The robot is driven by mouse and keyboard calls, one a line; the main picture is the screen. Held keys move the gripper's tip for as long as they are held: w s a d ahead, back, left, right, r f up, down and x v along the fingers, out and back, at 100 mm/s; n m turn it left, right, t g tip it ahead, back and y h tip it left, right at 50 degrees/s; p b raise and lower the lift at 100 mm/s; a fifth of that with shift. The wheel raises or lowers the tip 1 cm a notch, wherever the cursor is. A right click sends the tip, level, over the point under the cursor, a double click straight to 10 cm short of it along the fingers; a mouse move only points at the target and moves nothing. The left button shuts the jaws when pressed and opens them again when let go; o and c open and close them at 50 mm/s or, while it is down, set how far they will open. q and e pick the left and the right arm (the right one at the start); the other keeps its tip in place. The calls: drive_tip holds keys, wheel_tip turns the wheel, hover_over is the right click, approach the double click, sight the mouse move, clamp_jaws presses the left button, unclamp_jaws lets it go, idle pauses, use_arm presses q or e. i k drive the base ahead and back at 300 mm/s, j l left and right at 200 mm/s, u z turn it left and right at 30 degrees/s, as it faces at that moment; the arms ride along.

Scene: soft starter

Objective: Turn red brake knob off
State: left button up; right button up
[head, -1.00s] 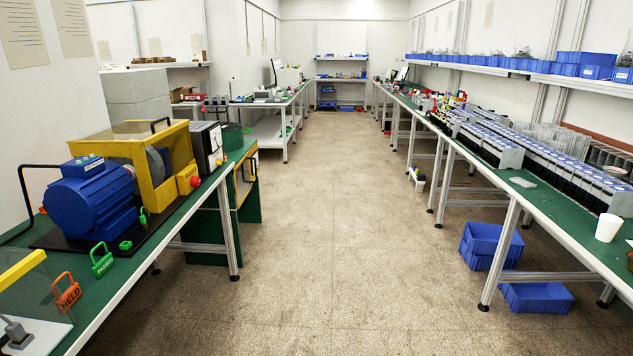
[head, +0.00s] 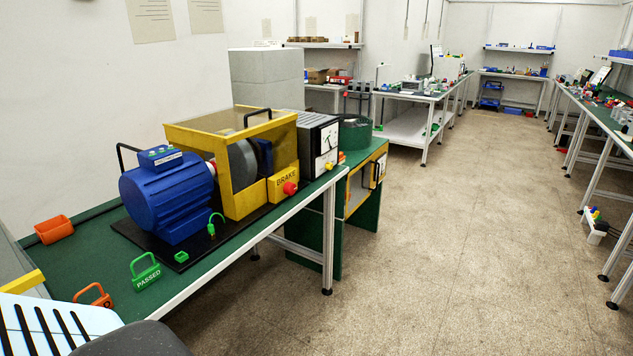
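The red brake knob (head: 290,188) sits on the right face of a yellow box marked BRAKE (head: 282,180). The box is at the right end of a motor rig on the green-topped bench at left. The rig has a blue motor (head: 170,200) and a yellow guard with a clear top (head: 238,190) over a dark wheel. The knob's marks are too small to read. Neither of my grippers shows.
A green PASSED tag (head: 146,277) and an orange tag (head: 94,296) stand near the bench's front edge. A metered box (head: 312,140) stands beyond the guard. The floor (head: 400,250) right of the bench is clear.

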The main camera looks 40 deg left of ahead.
sight(290, 188)
drive_tip(key=i+u, duration=0.15)
drive_tip(key=i, duration=0.3)
drive_tip(key=i+l+u, duration=0.15)
drive_tip(key=i, duration=0.25)
drive_tip(key=i+l+u, duration=0.15)
drive_tip(key=i, duration=0.3)
drive_tip(key=i+l+u, duration=0.2)
drive_tip(key=i+u, duration=0.15)
drive_tip(key=i+l+u, duration=0.75)
